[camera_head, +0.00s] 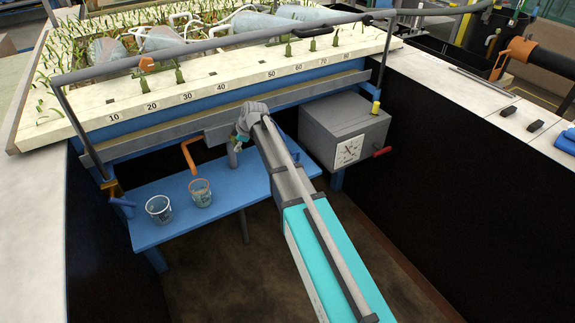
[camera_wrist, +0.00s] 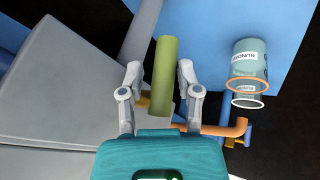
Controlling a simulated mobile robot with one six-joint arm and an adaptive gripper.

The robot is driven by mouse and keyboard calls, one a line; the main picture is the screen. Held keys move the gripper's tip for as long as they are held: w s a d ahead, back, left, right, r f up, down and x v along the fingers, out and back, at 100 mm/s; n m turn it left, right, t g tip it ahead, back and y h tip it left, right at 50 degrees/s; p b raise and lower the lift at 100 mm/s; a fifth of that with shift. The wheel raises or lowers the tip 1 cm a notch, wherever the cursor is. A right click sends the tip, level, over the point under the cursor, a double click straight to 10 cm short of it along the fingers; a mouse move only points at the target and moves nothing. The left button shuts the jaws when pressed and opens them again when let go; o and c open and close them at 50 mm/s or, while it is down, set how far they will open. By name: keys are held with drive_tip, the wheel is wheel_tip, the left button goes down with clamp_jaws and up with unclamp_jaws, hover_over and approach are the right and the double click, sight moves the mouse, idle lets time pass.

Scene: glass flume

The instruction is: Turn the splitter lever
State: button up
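An olive-green bar (camera_wrist: 163,75), which looks like the splitter lever's handle, stands lengthwise between the fingers of my gripper (camera_wrist: 160,68) in the wrist view. The fingers are open, with a visible gap on each side of the bar. I cannot tell how deep the bar lies between them. In the head view my gripper (camera_head: 236,146) is under the flume's front edge, right of an orange spout (camera_head: 188,156); the spout also shows in the wrist view (camera_wrist: 238,128). My wrist mostly hides the lever there.
An orange-rimmed bucket (camera_head: 200,195) and a white-rimmed bucket (camera_head: 159,210) stand on a blue shelf (camera_head: 235,186) below. A grey box (camera_head: 345,122) with a dial and red handle is at right. The planted bed (camera_head: 215,75) with its numbered scale is above.

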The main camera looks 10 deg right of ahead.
drive_tip(key=shift+r, duration=0.1)
drive_tip(key=a+p+v, duration=0.1)
drive_tip(key=p+v, duration=1.2)
drive_tip(key=v, duration=0.1)
drive_tip(key=s+d+f+m+g+h, duration=0.1)
drive_tip(key=s+d+m, duration=0.3)
drive_tip(key=s, duration=0.7)
drive_tip(key=s+d+m+g+h, duration=0.2)
drive_tip(key=s+d+m, duration=0.1)
drive_tip(key=s+m, duration=0.6)
drive_tip(key=shift+s+d+f+m+g+h, duration=0.3)
drive_tip(key=shift+s+d+f+g, duration=0.1)
drive_tip(key=shift+s, duration=0.9)
drive_tip(key=shift+o, duration=0.2)
